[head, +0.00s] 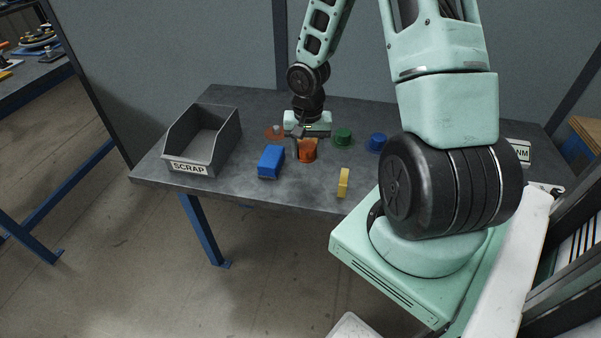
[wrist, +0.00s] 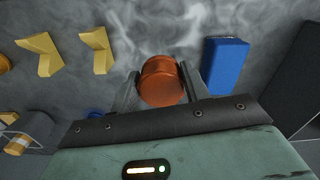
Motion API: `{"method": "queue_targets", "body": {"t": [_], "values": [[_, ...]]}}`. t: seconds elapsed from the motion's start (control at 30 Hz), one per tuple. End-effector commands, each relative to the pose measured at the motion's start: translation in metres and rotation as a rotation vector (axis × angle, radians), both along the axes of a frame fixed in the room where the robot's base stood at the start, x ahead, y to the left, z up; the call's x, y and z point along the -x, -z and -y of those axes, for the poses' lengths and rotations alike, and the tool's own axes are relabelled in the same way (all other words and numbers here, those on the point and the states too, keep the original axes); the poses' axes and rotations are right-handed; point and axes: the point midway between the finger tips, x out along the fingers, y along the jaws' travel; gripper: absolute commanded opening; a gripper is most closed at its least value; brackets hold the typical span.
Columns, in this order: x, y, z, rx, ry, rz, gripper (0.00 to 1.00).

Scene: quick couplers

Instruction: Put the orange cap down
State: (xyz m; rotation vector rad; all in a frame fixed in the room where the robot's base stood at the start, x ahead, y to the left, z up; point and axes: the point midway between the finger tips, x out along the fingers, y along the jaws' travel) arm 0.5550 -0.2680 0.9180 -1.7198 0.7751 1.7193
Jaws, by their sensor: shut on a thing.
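The orange cap (head: 307,154) is a short round cylinder below my gripper (head: 305,136) in the head view. In the wrist view the cap (wrist: 161,82) sits between the two dark fingers of my gripper (wrist: 160,88), one on each side. My gripper is shut on it. The cap is over the grey table (head: 240,188), with the blue block close by on its left in the head view. I cannot tell whether its underside touches the table top.
A blue block (head: 271,161) lies beside the cap, and a grey SCRAP bin (head: 203,140) stands farther left. A green fitting (head: 343,137) and a blue fitting (head: 377,142) stand to the right. A yellow piece (head: 343,183) is near the front edge. An orange-red fitting (head: 274,132) is behind.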

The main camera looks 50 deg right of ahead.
Motion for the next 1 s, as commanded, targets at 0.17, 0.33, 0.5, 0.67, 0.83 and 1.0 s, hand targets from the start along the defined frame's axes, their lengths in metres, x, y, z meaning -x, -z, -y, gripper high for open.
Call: {"method": "queue_targets", "body": {"t": [0.17,0.33,0.5,0.67,0.83,1.0], "values": [[0.001,0.035,-0.002,-0.002,-0.006,-0.004,0.18],[0.0,0.05,-0.001,-0.001,-0.004,-0.002,0.18],[0.0,0.074,-0.002,-0.001,-0.006,-0.002,0.18],[0.0,0.083,-0.001,-0.001,-0.004,-0.001,0.18],[0.0,0.083,-0.001,-0.001,-0.004,0.001,0.18],[0.0,0.087,-0.001,-0.001,-0.005,-0.001,0.18]]}}
